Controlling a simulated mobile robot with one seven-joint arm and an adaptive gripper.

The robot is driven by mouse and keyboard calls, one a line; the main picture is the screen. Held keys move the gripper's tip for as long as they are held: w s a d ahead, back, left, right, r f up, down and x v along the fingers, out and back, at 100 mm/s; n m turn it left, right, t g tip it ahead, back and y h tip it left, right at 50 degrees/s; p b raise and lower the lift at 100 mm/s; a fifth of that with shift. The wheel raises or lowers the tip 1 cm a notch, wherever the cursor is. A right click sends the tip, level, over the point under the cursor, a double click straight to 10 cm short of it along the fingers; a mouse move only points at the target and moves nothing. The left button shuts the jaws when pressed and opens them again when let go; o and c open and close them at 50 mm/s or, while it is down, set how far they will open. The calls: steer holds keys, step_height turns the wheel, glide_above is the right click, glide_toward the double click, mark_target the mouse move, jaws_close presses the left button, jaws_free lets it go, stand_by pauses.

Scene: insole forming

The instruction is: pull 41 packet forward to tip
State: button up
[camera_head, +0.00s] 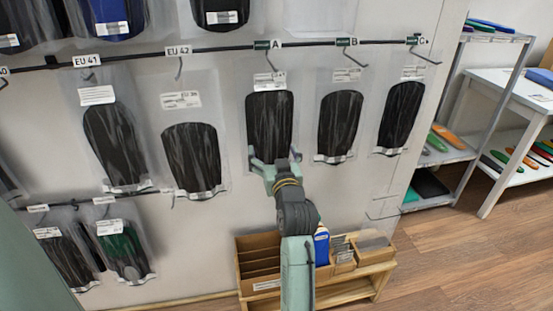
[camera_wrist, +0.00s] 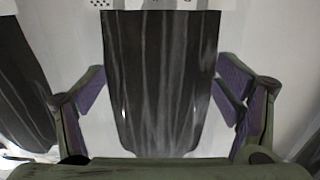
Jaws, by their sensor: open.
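The packet under the EU 41 label (camera_head: 87,60) is a clear bag holding a dark streaked insole (camera_head: 113,143), hanging at the left of the upper rail. My gripper (camera_head: 270,163) is well to its right, at the lower end of the packet under label A (camera_head: 269,115). In the wrist view my gripper (camera_wrist: 160,95) is open, its fingers on either side of a dark streaked insole packet (camera_wrist: 160,60). I cannot tell whether the fingers touch the bag. The lower edge of that packet is partly hidden by my gripper's body.
Packets under EU 42 (camera_head: 192,158), B (camera_head: 339,122) and C (camera_head: 399,115) hang beside it. More packets (camera_head: 125,250) hang lower left. A wooden box (camera_head: 258,262) stands below. A shelf rack (camera_head: 445,155) and white table (camera_head: 510,100) are at right.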

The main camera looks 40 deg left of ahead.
steer(key=shift+w+a, duration=0.35)
steer(key=shift+a, duration=0.1)
steer(key=shift+c, duration=0.5)
steer(key=c, duration=1.2)
